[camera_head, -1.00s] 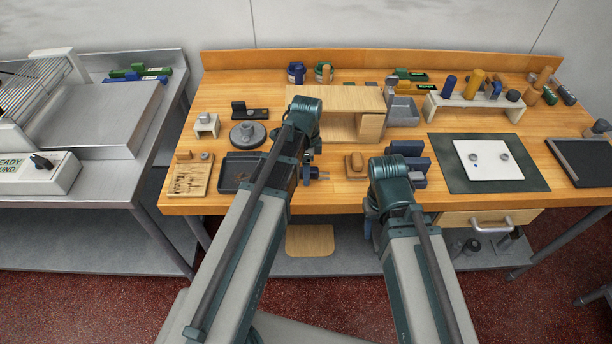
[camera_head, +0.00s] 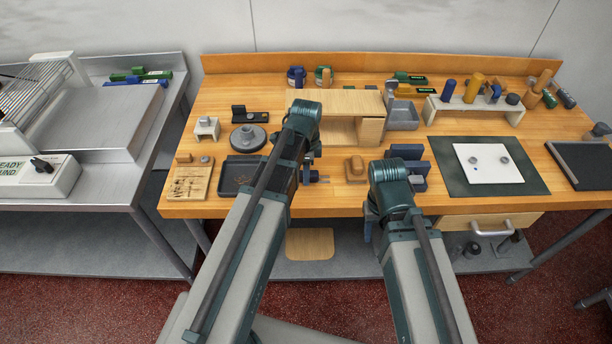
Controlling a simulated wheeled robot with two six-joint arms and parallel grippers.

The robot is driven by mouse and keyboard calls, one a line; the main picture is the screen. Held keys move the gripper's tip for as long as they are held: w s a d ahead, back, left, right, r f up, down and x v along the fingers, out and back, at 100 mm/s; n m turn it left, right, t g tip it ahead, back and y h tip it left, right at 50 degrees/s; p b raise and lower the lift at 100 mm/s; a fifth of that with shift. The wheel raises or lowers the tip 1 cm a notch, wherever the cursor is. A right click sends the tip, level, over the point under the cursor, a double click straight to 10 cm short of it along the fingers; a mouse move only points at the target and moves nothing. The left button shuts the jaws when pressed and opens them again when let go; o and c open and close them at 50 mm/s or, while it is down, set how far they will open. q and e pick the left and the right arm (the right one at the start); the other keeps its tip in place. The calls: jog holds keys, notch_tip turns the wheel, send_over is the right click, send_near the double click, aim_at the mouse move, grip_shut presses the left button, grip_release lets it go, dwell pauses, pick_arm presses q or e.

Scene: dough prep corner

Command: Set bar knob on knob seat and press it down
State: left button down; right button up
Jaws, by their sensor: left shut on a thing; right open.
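My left gripper (camera_head: 309,176) is low over the front of the wooden bench, right of the black tray, mostly hidden behind my own arm. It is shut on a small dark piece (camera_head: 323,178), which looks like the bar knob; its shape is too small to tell. My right gripper (camera_head: 368,216) is open at the bench's front edge, partly hidden by its wrist. I cannot tell for certain which thing is the knob seat. A white plate (camera_head: 488,174) with two small round grey pieces lies on a dark mat at the right.
A black tray (camera_head: 229,187) and a wooden board (camera_head: 179,190) lie left of my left arm. A round grey weight (camera_head: 248,139) stands behind them. A wooden shelf box (camera_head: 343,101), a wooden block (camera_head: 355,166) and blue blocks (camera_head: 405,151) crowd the middle. Bare wood shows around the mat (camera_head: 450,182).

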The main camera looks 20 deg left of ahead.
pick_arm(q)
jog(key=shift+r, duration=0.25)
jog(key=shift+r+p, duration=0.75)
jog(key=shift+p, duration=0.3)
jog(key=c, duration=1.1)
grip_release()
grip_shut()
jog(key=shift+r, duration=0.15)
jog(key=shift+r+p, duration=1.85)
jog(key=shift+p, duration=0.1)
